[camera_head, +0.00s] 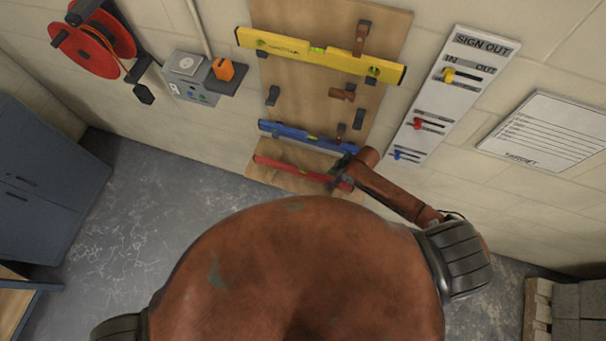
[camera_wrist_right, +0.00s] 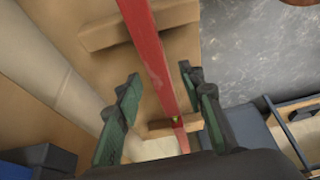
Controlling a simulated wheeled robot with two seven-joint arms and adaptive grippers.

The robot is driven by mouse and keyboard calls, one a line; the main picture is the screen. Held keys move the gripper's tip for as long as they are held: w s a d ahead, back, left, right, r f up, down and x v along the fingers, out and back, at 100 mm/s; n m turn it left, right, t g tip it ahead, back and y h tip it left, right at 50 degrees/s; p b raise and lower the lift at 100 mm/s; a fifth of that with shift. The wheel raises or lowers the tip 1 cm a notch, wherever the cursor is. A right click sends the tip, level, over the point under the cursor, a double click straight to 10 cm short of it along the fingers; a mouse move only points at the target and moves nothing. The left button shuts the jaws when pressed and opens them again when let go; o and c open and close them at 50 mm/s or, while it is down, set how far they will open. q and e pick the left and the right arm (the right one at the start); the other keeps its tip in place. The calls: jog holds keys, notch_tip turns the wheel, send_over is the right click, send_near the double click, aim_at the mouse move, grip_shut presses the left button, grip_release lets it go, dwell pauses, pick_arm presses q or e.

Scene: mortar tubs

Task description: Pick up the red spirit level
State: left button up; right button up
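The red spirit level (camera_head: 290,170) lies along the bottom of the wooden wall board, below the blue one. My right gripper (camera_head: 341,173) is at its right end in the head view and hides part of that end. In the right wrist view the level (camera_wrist_right: 154,58) runs lengthwise between the two fingers of my right gripper (camera_wrist_right: 160,75). The fingers are spread, with a gap on each side of the level. Wooden pegs (camera_wrist_right: 180,124) show at the level in that view. My left gripper is not in view.
A blue spirit level (camera_head: 300,136) and a yellow one (camera_head: 320,57) are on the board (camera_head: 290,95) above. A sign-out panel (camera_head: 440,100) is on the wall to the right. Grey floor (camera_head: 140,200) is open.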

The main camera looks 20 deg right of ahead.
aim_at(304, 171)
jog(key=w+a, duration=0.2)
jog(key=a, duration=0.1)
jog(key=w+a, duration=0.1)
jog(key=a, duration=0.1)
jog(key=shift+w+p, duration=0.15)
jog(key=shift+p, duration=0.2)
jog(key=shift+w+a, duration=0.25)
jog(key=shift+a, duration=0.1)
jog(key=w+a, duration=0.2)
jog(key=a, duration=0.1)
jog(key=shift+w+a+r, duration=0.1)
jog(key=shift+a, duration=0.1)
jog(key=shift+x, duration=1.2)
jog(key=shift+w+a+f, duration=0.1)
jog(key=shift+f, duration=0.25)
jog(key=shift+c, duration=0.6)
grip_shut()
